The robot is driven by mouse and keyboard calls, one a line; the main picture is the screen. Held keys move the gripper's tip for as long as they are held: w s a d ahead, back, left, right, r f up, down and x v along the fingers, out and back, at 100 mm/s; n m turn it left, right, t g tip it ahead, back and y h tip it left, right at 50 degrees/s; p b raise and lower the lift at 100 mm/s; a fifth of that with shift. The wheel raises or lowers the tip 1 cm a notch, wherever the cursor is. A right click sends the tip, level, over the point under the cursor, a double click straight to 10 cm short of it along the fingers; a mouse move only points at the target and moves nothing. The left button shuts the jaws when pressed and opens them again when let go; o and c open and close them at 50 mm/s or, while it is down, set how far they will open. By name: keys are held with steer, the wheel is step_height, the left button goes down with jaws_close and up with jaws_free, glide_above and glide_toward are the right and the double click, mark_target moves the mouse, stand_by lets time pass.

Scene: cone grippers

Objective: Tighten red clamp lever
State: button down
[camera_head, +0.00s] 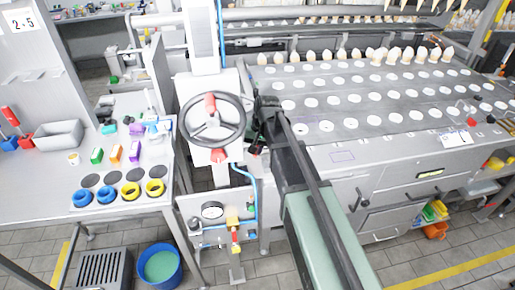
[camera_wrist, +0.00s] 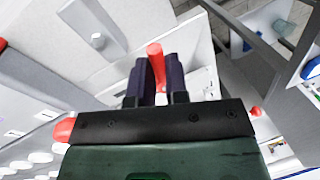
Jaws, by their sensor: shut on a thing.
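A red lever (camera_wrist: 155,55) shows in the wrist view between the two dark fingers of my gripper (camera_wrist: 155,75). The gripper is shut on it, and the lever's rounded end sticks out past the fingertips. In the head view my gripper (camera_head: 262,118) is at the right side of the grey machine column, just right of the black handwheel (camera_head: 243,120). The held lever is mostly hidden there behind the gripper and arm.
The handwheel has a red knob (camera_head: 210,103), and another red part (camera_head: 220,155) sits below it. The perforated metal table (camera_head: 350,100) with cones along its back lies right. A side table (camera_head: 60,185) with blue and yellow rings stands left. A blue bucket (camera_head: 160,268) is on the floor.

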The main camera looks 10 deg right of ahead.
steer(key=c, duration=1.1)
jaws_free()
steer(key=shift+r, duration=0.1)
steer(key=r+p, duration=0.3)
steer(key=d+r+p, duration=0.1)
steer(key=r+p, duration=0.3)
steer(key=d+r+p, duration=0.1)
steer(key=r+p, duration=0.2)
steer(key=shift+s+r+p, duration=0.25)
steer(key=shift+s+p, duration=0.1)
